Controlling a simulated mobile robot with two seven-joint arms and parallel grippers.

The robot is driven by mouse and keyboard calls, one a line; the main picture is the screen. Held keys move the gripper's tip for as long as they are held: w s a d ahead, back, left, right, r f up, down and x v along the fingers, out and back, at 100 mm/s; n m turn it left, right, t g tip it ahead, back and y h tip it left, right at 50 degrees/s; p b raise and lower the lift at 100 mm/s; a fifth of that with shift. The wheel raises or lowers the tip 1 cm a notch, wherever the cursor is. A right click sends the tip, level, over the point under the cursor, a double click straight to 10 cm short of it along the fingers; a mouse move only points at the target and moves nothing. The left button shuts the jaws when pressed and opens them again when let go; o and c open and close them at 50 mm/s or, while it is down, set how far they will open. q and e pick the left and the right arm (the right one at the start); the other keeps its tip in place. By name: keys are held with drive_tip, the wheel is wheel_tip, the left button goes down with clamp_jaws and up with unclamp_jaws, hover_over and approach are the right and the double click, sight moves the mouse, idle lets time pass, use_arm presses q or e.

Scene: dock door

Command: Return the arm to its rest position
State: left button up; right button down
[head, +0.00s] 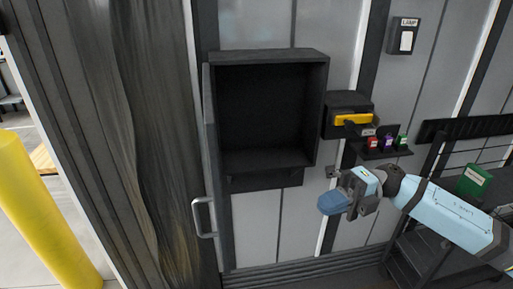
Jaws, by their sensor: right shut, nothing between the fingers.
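My right arm comes in from the lower right in the head view. Its gripper (334,202) is shut and empty. It hangs in front of the wall panels, below and to the right of an open black cabinet (265,110). The gripper appears apart from the cabinet and from the things on the wall. My left gripper is not in view.
A dark box with a yellow handle (353,119) is right of the cabinet. A LAMP switch (405,40) is at upper right. A yellow post (40,215) stands at left. Dark railings are at right.

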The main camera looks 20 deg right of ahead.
drive_tip(key=w+a+f+m+t+h+p, duration=0.1)
drive_tip(key=a+f+m+t+h+p, duration=0.2)
drive_tip(key=m+t, duration=0.7)
drive_tip(key=w+a+f+m+t+p, duration=0.1)
drive_tip(key=w+f+m+t+p, duration=0.3)
drive_tip(key=m+t, duration=0.6)
drive_tip(key=s+a+f+m+g+h+p, duration=0.1)
drive_tip(key=s+f+m+g+h, duration=0.5)
drive_tip(key=f, duration=1.5)
drive_tip(key=s+m+h+p, duration=0.1)
drive_tip(key=s+m+h, duration=0.4)
drive_tip(key=s+m, duration=0.3)
drive_tip(key=shift+s+a+m+h, duration=0.35)
drive_tip(key=shift+s+m+h, duration=0.05)
drive_tip(key=shift+s, duration=1.25)
